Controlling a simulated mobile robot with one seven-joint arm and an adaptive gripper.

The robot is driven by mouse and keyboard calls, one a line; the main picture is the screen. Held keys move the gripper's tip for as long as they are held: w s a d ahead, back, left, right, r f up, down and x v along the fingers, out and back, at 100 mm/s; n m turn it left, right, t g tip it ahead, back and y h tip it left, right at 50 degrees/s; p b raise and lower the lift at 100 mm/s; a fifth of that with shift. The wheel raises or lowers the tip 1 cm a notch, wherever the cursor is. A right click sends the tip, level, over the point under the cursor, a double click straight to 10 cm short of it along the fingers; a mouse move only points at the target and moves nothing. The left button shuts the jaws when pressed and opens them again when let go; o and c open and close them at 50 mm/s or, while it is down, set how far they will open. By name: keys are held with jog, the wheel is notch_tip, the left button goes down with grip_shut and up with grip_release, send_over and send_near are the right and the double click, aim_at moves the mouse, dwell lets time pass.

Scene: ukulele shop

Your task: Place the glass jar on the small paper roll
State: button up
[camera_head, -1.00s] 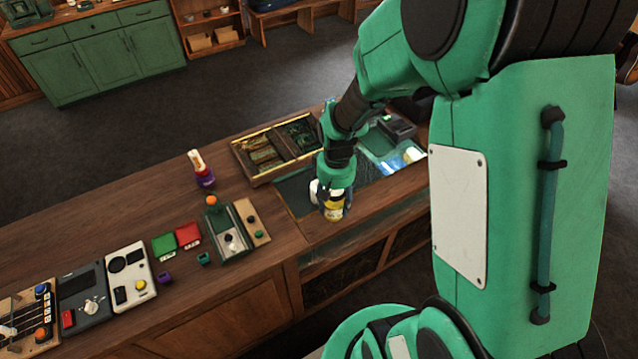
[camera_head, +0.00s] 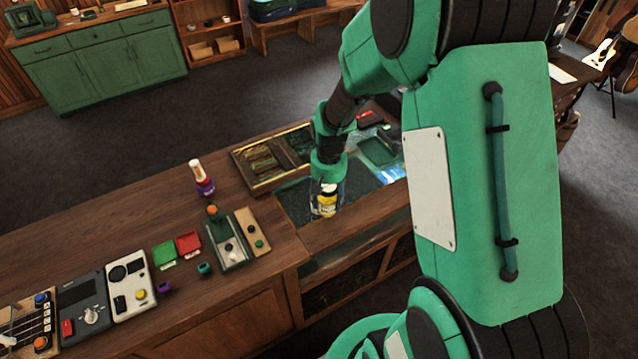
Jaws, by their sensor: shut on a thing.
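My gripper (camera_head: 327,197) is at the end of the green arm, low over the counter's glass-topped part. It is shut on a small jar with a yellow body or label (camera_head: 327,206) and a whitish top, which looks like the glass jar. The jar looks about upright between the dark fingers. I cannot tell whether its base touches anything. I cannot make out the small paper roll; it may be hidden behind the gripper and jar.
A wooden tray (camera_head: 240,182) lies behind the gripper, with a dark green device (camera_head: 380,150) to the right. A purple-and-white bottle (camera_head: 202,178) stands left. Pedals (camera_head: 130,287), small red (camera_head: 188,243) and green boxes (camera_head: 164,254) fill the left counter. The front wooden strip (camera_head: 350,230) is clear.

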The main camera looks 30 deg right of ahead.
jog(key=w+d+p, duration=0.1)
jog(key=w+d, duration=0.2)
jog(key=w, duration=0.7)
jog(key=shift+f, duration=0.45)
jog(key=shift+f+p, duration=0.4)
jog(key=shift+f, duration=1.35)
jog(key=shift+f, duration=0.2)
jog(key=o, duration=1.4)
jog(key=shift+a, duration=0.1)
jog(key=shift+o, duration=0.2)
jog(key=shift+r, duration=0.2)
notch_tip(320, 180, up, 12)
jog(key=b, duration=0.1)
